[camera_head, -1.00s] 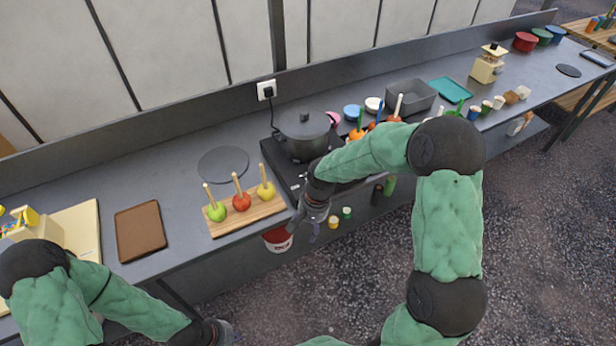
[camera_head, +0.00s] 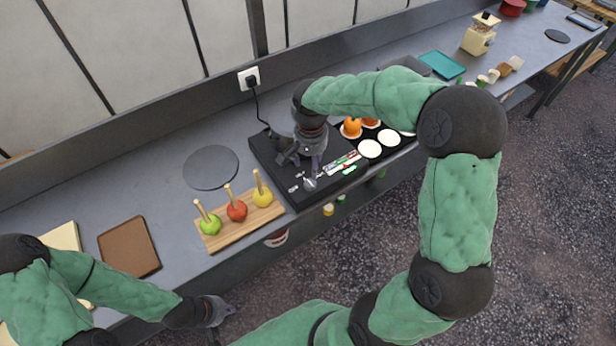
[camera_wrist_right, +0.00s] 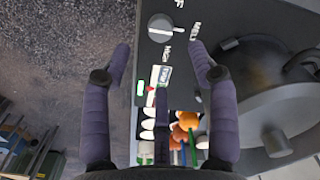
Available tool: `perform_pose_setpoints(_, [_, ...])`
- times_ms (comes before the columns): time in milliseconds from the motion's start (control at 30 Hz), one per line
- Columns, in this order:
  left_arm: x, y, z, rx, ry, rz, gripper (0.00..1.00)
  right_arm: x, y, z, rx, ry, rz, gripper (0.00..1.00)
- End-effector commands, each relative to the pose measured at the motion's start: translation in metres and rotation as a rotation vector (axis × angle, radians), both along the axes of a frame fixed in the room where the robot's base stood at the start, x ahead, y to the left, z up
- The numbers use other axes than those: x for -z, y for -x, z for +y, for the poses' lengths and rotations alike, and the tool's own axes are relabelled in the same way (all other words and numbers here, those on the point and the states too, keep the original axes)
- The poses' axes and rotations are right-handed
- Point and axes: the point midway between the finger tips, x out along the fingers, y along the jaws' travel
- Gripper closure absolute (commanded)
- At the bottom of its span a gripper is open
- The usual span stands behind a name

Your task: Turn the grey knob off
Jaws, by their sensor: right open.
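The grey knob (camera_wrist_right: 160,28) is on the front panel of the black cooker (camera_wrist_right: 205,14). Its white pointer line lies crosswise in the right wrist view, toward a label on the right. Part of an "OFF" label shows above it. In the head view the knob (camera_head: 310,184) sits at the cooker's front. My right gripper (camera_wrist_right: 160,47) is open and empty, fingertips either side of the knob's line; contact cannot be told. In the head view my right gripper (camera_head: 312,163) is above the cooker. My left gripper (camera_head: 222,312) hangs low at the counter's front; its jaws are unclear.
A dark lidded pot (camera_wrist_right: 262,92) stands on the cooker, mostly hidden by my right arm in the head view. A board (camera_head: 240,226) with three apples on sticks lies left of the cooker. White discs (camera_head: 370,149) lie to the right. A round grey mat (camera_head: 210,167) lies behind.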

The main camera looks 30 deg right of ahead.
Motion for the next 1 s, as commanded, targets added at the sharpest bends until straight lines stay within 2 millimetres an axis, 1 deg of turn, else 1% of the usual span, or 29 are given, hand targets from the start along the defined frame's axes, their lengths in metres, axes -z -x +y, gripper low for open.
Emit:
perform_pose_setpoints(33, [0.003,0.0,0.0,0.0,0.0,0.0,1.0,0.011,0.001,0.0,-0.001,0.0,0.004,0.4])
perform_pose_setpoints(200, [0.01,0.0,0.0,0.0,0.0,0.0,1.0,0.043,0.001,0.0,-0.001,-0.001,0.004,0.4])
perform_pose_setpoints(400, [0.016,0.0,0.0,0.0,0.0,-0.001,1.0,0.072,0.0,0.0,-0.001,0.0,0.001,0.4])
perform_pose_setpoints(500, [0.018,0.0,0.0,0.0,0.0,-0.001,1.0,0.081,0.0,0.0,-0.001,-0.001,0.002,0.4])
perform_pose_setpoints(667, [0.019,0.0,0.0,0.0,0.0,-0.001,1.0,0.088,0.0,0.0,-0.001,-0.001,-0.001,0.4])
perform_pose_setpoints(933, [0.018,0.0,0.0,0.0,0.0,-0.001,1.0,0.088,0.0,0.0,-0.001,-0.001,-0.001,0.4])
perform_pose_setpoints(967, [0.018,0.0,0.0,0.0,0.0,-0.001,1.0,0.088,0.0,0.0,-0.001,-0.001,-0.001,0.49])
perform_pose_setpoints(1000, [0.018,0.0,0.0,0.0,0.0,-0.001,1.0,0.088,0.0,0.0,-0.001,-0.001,-0.001,0.6])
